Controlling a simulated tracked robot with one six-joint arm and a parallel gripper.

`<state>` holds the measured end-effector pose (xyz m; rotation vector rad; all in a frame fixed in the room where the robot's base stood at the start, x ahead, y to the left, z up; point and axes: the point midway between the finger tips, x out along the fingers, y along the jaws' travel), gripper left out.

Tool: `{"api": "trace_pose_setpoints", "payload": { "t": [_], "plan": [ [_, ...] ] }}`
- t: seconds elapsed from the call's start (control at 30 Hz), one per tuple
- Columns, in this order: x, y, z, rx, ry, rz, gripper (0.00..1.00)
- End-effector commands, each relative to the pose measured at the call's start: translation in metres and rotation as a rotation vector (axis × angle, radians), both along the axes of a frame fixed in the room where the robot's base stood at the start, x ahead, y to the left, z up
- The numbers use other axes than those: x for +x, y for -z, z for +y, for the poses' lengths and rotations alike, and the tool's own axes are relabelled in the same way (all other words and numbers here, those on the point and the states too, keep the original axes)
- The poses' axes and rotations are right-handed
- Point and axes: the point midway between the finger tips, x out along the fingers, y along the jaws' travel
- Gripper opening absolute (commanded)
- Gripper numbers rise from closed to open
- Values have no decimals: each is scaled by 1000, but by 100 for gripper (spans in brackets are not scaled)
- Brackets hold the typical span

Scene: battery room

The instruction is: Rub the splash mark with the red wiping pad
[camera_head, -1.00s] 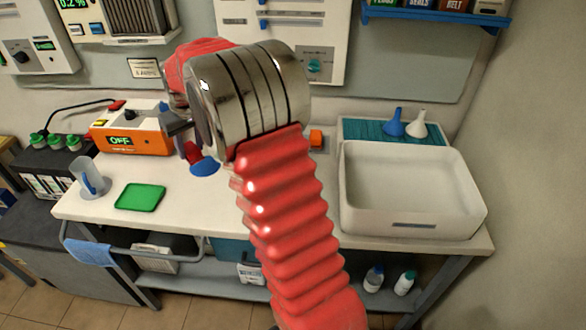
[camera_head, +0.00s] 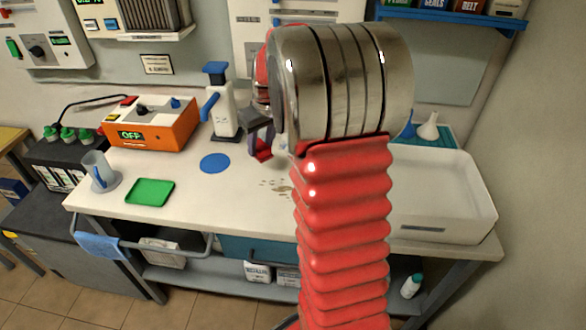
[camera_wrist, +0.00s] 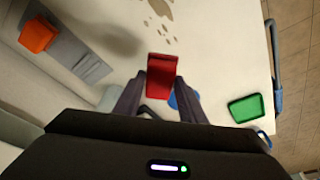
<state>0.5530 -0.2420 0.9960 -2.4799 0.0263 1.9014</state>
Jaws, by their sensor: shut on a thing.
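The red wiping pad (camera_wrist: 162,75) is held between the fingers of my gripper (camera_wrist: 160,90) in the wrist view, above the white bench top. In the head view the pad (camera_head: 263,152) shows just left of my metal wrist, with my gripper (camera_head: 260,138) partly hidden behind it. The splash mark is a group of brown spots (camera_head: 277,187) on the bench, below and slightly right of the pad. In the wrist view the splash mark (camera_wrist: 160,8) lies ahead of the pad at the top edge, partly cut off. Pad and mark look apart.
A blue disc (camera_head: 215,163) and a green tray (camera_head: 150,192) lie on the bench. A clear jug (camera_head: 100,170), an orange OFF box (camera_head: 150,125) and a white dispenser (camera_head: 222,110) stand to the left. A white basin (camera_head: 450,190) is at the right.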

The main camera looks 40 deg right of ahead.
Motion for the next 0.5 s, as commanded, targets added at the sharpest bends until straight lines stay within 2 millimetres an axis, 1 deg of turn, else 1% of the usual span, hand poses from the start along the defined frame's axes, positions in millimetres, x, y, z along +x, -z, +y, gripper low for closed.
{"api": "trace_pose_setpoints", "payload": {
  "t": [0.03,0.1,0.2,0.3,0.4,0.5],
  "plan": [
    [-18,0,-13,0,11,0,19],
    [-42,1,-27,0,16,-2,19],
    [-75,3,-43,0,23,-4,19],
    [-102,6,-54,-1,27,-5,19],
    [-121,8,-60,-3,28,-8,19],
    [-130,10,-62,-3,29,-8,19]
  ]
}}
